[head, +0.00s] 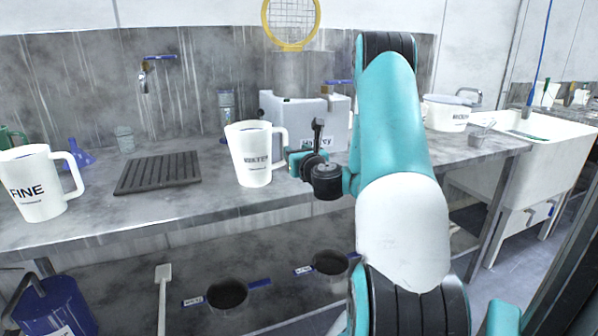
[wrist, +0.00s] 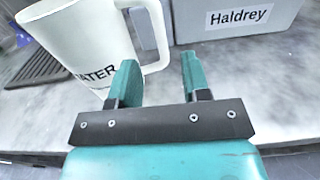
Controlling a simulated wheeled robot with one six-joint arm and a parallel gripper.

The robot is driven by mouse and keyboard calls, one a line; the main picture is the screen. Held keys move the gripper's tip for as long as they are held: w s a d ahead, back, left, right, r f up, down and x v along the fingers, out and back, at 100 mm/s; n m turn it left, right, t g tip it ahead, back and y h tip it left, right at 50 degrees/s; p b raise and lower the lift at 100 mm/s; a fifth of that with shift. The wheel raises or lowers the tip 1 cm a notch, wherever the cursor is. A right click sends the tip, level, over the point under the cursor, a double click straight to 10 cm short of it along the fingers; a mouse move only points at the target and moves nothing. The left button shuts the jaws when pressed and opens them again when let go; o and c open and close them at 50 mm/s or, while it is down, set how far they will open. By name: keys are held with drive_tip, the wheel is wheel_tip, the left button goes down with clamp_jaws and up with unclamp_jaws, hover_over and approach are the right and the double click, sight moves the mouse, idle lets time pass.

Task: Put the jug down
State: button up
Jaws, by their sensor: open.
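A white jug (head: 250,155) labelled WATER stands upright on the grey bench in the head view, with its handle on the right. It also shows at the upper left of the wrist view (wrist: 75,40). My gripper (wrist: 157,75) is open in the wrist view, its two teal fingers spread with nothing between them. The fingertips point toward the lower part of the jug's handle; I cannot tell whether the left finger touches it. In the head view my gripper (head: 296,163) is just right of the handle. A second white jug (head: 38,185) labelled FINE stands at the far left.
A dark ribbed mat (head: 158,172) lies left of the WATER jug. A grey box (head: 318,125), labelled Haldrey in the wrist view (wrist: 236,18), stands behind my gripper. A white tub (head: 447,114) and sink (head: 545,135) are at right. Dark pots (head: 228,294) sit below the bench.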

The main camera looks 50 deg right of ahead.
drive_tip(key=w+a+r+n+g+y, duration=0.1)
drive_tip(key=a+r+n+g+y, duration=0.1)
drive_tip(key=a+n+y, duration=1.05)
drive_tip(key=w+a+r+n+g+y, duration=0.15)
drive_tip(key=a+n+y, duration=0.35)
drive_tip(key=a+n, duration=1.45)
drive_tip(key=s+a+f+n+g, duration=0.2)
drive_tip(key=s+a+n+g, duration=0.9)
drive_tip(key=s+a, duration=0.5)
drive_tip(key=s+d+n+h, duration=0.1)
drive_tip(key=s+n+h, duration=0.2)
drive_tip(key=s+n, duration=0.3)
drive_tip(key=shift+s+f+n+g+h+b, duration=0.2)
drive_tip(key=shift+s+n+g+h+b, duration=0.2)
drive_tip(key=shift+s, duration=0.5)
drive_tip(key=shift+d, duration=0.1)
